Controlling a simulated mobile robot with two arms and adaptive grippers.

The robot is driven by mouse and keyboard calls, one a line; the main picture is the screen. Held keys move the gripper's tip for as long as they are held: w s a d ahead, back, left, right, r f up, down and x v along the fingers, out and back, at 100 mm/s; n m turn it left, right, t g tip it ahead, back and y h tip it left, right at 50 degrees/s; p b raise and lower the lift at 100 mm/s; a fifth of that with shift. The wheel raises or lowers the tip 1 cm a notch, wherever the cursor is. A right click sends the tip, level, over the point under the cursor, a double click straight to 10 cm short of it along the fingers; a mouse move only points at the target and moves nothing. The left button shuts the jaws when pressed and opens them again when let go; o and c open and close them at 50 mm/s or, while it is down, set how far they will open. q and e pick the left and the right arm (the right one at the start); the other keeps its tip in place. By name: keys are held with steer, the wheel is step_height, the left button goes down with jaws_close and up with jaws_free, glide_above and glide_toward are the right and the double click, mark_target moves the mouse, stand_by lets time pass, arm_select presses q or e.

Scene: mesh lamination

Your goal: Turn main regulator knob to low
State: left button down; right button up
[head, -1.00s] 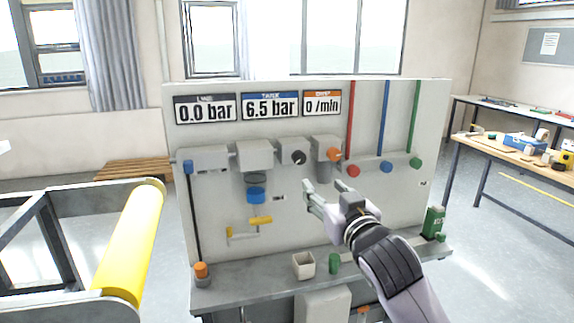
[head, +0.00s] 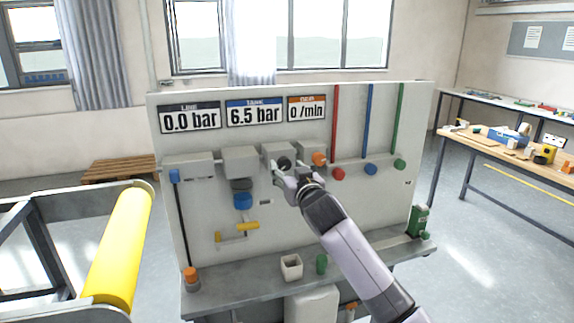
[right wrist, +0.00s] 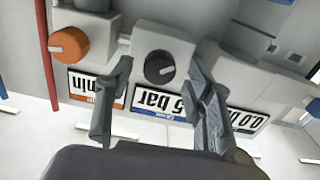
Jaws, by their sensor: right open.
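A black round knob (head: 284,163) sits on a pale box on the upright panel, and I take it for the main regulator knob. It also shows in the right wrist view (right wrist: 159,68), with a pale pointer mark on its face. My right gripper (head: 288,172) is open at the knob. In the right wrist view its two fingers (right wrist: 160,75) lie one on each side of the knob, with gaps to both. I cannot tell whether the tips reach past the knob's face. My left gripper is not in view.
An orange knob (head: 319,158) sits close right of the black one. Red (head: 338,174), blue (head: 371,169) and green (head: 400,164) knobs follow. A display reads 0.0 bar (head: 190,117), another 6.5 bar (head: 255,112). A yellow-handled valve (head: 247,226) is lower left.

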steer(key=shift+w+a, duration=0.2)
steer(key=shift+w, duration=0.35)
steer(key=c, duration=1.1)
steer(key=shift+c, duration=0.2)
